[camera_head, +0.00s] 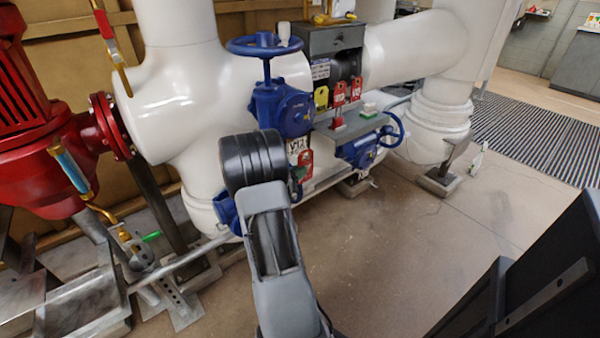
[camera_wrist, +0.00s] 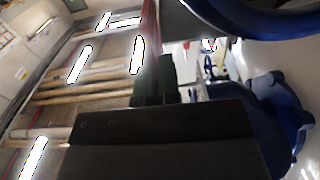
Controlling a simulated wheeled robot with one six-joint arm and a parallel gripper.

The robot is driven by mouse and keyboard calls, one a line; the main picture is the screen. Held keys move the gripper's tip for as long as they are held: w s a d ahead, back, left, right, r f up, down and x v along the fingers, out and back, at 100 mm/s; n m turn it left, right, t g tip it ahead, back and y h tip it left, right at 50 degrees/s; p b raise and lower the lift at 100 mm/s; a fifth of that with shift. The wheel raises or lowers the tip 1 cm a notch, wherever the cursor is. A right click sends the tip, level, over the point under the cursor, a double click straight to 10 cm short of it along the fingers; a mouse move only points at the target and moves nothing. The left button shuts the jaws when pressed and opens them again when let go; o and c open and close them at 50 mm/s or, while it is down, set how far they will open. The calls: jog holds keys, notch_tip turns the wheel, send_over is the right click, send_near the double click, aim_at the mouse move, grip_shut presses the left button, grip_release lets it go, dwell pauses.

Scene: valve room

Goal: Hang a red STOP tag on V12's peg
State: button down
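A red STOP tag (camera_head: 305,164) shows just below the white V12 label (camera_head: 297,145) in the head view. My gripper (camera_head: 296,184) is at the tag's lower left, mostly hidden behind my wrist. In the wrist view, my gripper's dark green fingers (camera_wrist: 153,84) are close together around a thin red edge (camera_wrist: 152,35), which looks like the tag seen edge-on. V12's peg cannot be made out, and I cannot tell whether the tag touches it. A blue valve with a handwheel (camera_head: 264,45) stands above the label.
A grey shelf (camera_head: 350,126) right of the valve carries a yellow tag (camera_head: 321,97) and red tags (camera_head: 340,93). A second blue handwheel (camera_head: 392,130) sits below it. White pipes (camera_head: 180,85) stand behind. A red pump (camera_head: 40,125) is at left.

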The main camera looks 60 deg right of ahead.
jog(key=shift+w+d+f, duration=0.15)
jog(key=shift+w+f, duration=0.35)
jog(key=shift+f, duration=0.05)
dwell(0.9)
jog(key=c, duration=1.2)
grip_release()
jog(key=shift+c, duration=0.2)
jog(key=p+v, duration=0.2)
jog(key=v, duration=1.1)
jog(key=shift+a, duration=0.35)
